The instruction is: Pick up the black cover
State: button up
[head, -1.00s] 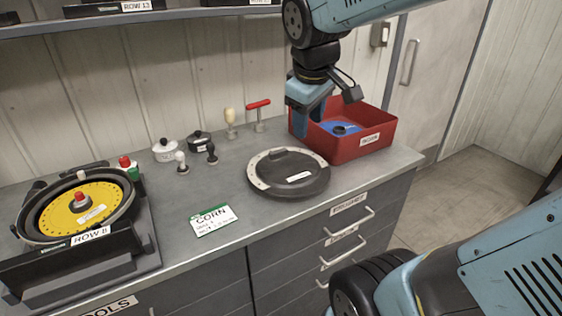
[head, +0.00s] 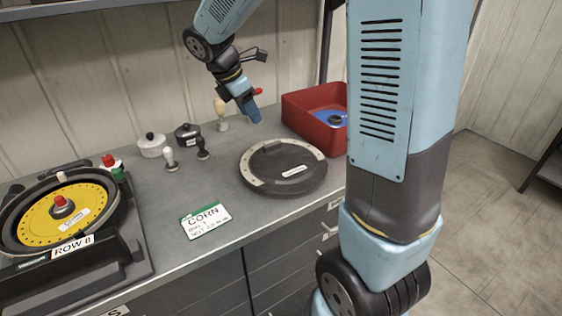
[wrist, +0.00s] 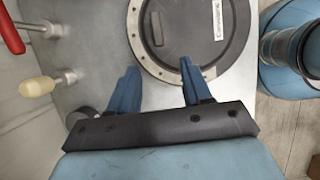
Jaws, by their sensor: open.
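The black cover (head: 290,172) is a round dark disc with a raised bar handle, a pale strip along its left rim and a small white label. It lies flat on the grey bench. In the wrist view the cover (wrist: 205,35) sits at the top, ahead of the fingers. My gripper (head: 250,112) is above the bench, behind and left of the cover in the head view. Its two blue fingers (wrist: 157,80) are apart with nothing between them. The right finger overlaps the cover's edge in the wrist view; contact cannot be told.
A red bin (head: 308,105) stands right of the cover, partly hidden by my arm. Small knobbed pots (head: 152,147) and handled tools stand to the left. A CORN card (head: 205,219) lies in front. The yellow-disc seed meter (head: 65,214) is at far left.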

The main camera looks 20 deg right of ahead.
send_over(272, 144)
jog(key=a, duration=0.3)
jog(key=f, duration=0.5)
jog(key=s+f, duration=0.1)
jog(key=f, duration=0.1)
jog(key=shift+f, duration=0.25)
jog(key=x, duration=0.4)
jog(key=shift+w+d+r, duration=0.1)
jog(key=shift+w+d, duration=0.2)
jog(key=shift+d+f, duration=0.25)
jog(key=shift+f, duration=0.35)
jog(key=shift+w, duration=0.1)
grip_shut()
